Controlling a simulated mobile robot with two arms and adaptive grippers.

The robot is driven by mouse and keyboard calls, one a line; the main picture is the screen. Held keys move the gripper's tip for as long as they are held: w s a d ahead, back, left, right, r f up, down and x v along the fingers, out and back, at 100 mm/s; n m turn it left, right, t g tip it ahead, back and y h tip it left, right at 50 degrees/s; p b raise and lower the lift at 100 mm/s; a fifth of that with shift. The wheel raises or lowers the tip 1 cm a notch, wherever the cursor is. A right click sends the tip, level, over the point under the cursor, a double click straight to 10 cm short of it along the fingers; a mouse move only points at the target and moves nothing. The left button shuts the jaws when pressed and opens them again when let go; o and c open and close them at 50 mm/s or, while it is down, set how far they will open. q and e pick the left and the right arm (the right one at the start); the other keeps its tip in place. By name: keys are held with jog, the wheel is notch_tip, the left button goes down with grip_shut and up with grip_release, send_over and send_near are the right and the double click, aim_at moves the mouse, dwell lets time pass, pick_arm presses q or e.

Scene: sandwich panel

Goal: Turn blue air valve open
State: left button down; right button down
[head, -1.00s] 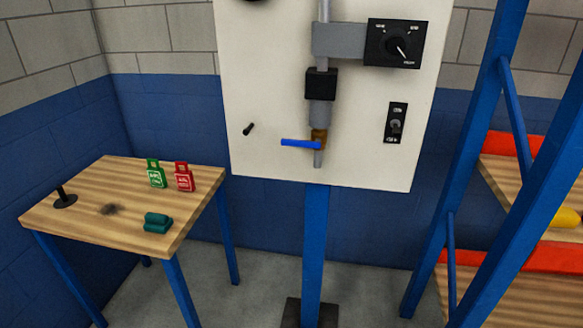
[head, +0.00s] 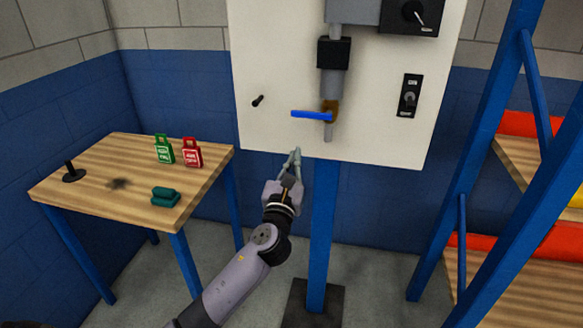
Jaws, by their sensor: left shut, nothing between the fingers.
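The blue valve handle (head: 310,115) sticks out to the left, nearly level, from the brass valve body (head: 331,110). The valve sits on the grey vertical pipe near the bottom of the white panel (head: 270,60). My left gripper (head: 295,152) is just below the handle and a little to its left in the head view, by the panel's lower edge. Its fingers point up and are shut and empty. It looks apart from the handle; the depth gap is hard to tell. My right gripper is not in view.
A black switch plate (head: 410,96) and a small black peg (head: 258,100) flank the valve. A wooden table (head: 110,160) at left holds green (head: 164,150) and red tags (head: 192,153) and a teal block (head: 166,196). A blue-framed shelf (head: 480,140) stands at right.

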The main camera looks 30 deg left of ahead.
aim_at(312, 114)
pick_arm(q)
jog(key=w+a+r+p, duration=0.1)
jog(key=w+r+p, duration=0.1)
jog(key=w+r, duration=0.2)
jog(key=shift+w+r, duration=0.2)
jog(key=shift+r, duration=0.35)
jog(key=shift+a, duration=0.1)
jog(key=shift+a+r+m+p, duration=0.2)
jog(key=shift+m+p, duration=0.3)
jog(key=shift+p, duration=0.35)
jog(key=shift+r, duration=0.1)
